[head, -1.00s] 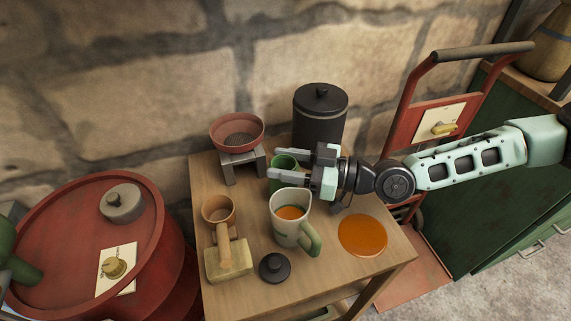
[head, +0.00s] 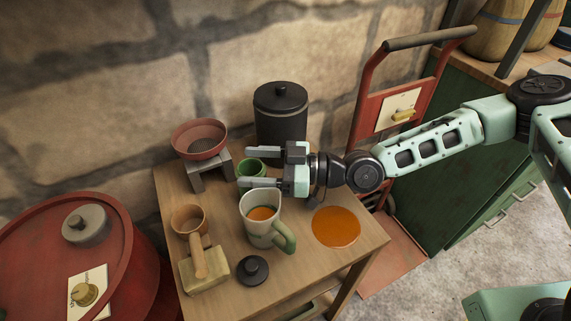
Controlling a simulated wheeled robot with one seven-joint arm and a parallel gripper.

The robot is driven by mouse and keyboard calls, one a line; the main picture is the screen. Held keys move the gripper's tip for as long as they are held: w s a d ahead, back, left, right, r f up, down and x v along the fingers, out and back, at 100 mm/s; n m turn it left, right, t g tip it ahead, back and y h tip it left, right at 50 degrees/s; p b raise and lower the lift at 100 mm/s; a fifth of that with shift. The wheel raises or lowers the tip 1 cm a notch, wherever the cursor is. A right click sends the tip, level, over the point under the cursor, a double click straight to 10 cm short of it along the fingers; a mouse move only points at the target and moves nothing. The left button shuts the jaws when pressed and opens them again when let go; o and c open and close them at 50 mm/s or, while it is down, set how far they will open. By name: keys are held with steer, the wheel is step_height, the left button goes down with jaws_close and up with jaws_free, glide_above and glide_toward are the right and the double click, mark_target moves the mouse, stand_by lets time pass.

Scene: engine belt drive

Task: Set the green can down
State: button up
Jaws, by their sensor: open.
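The green can (head: 249,169) stands upright on the small wooden table (head: 318,267), between the grey stand and the dark canister. My gripper (head: 262,167) is open, with one finger on the far side of the can and one on the near side. The near finger hides the can's lower part. I cannot tell whether either finger touches it.
A beige jug (head: 262,225) with orange liquid stands just in front of my gripper. An orange puddle (head: 336,227) lies to its right. A dark lidded canister (head: 281,118) is behind, and a red bowl (head: 199,138) sits on a stand at left.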

steer(key=d+b, duration=0.2)
steer(key=d, duration=0.9)
steer(key=shift+s, duration=0.4)
